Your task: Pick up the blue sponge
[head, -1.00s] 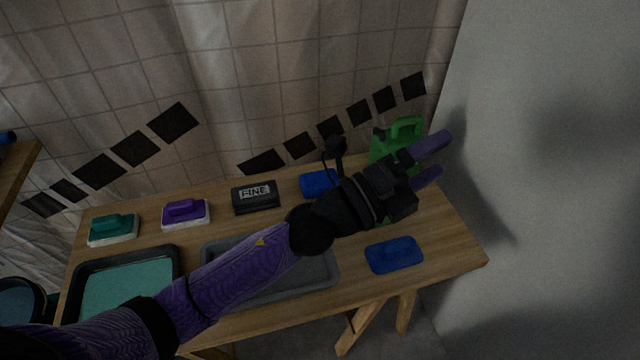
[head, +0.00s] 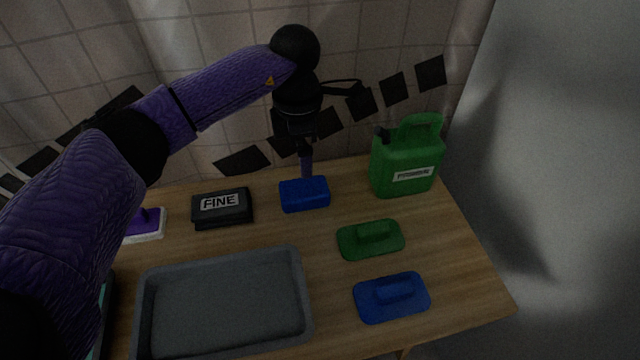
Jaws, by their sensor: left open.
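The blue sponge (head: 304,196) is a plain blue block lying on the wooden table, right of the black FINE block. My left gripper (head: 306,168) points down at the sponge's back edge. My right gripper is not in view.
A black FINE block (head: 222,208) lies left of the sponge. A grey tray (head: 228,300) is in front. A purple-handled float (head: 146,224) is partly hidden by my arm.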

